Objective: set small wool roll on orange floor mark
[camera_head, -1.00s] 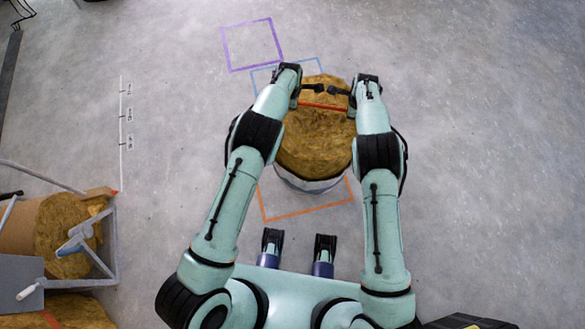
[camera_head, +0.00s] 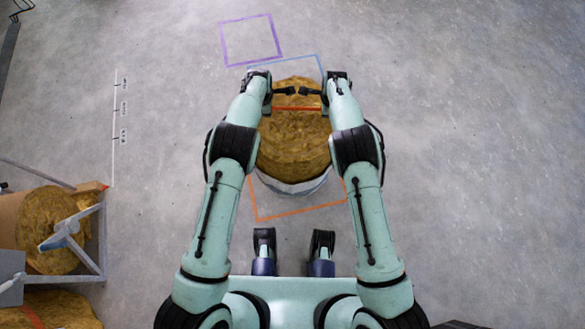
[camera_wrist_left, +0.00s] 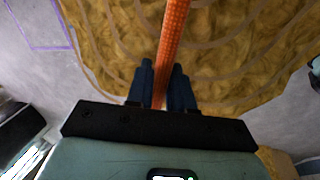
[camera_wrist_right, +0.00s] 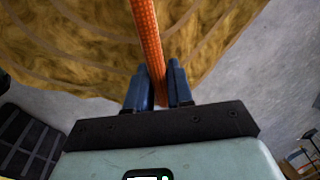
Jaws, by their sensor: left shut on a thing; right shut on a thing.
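The small wool roll (camera_head: 294,147) is a brown-yellow fibrous round with a pale wrap at its lower edge, held between my two arms in the head view. An orange-red strap (camera_head: 297,109) crosses its top. My left gripper (camera_wrist_left: 160,88) is shut on the strap, and my right gripper (camera_wrist_right: 155,88) is shut on it too. The orange floor mark (camera_head: 285,215) is a square outline; its near edge and parts of its sides show below the roll. The roll and my arms hide the rest. I cannot tell the roll's height above the floor.
A blue outline (camera_head: 322,68) lies partly under my grippers, with a purple outline (camera_head: 250,40) beyond it to the left. A grey metal frame (camera_head: 102,235) with more wool rolls (camera_head: 48,225) stands at lower left. The floor on the right is clear.

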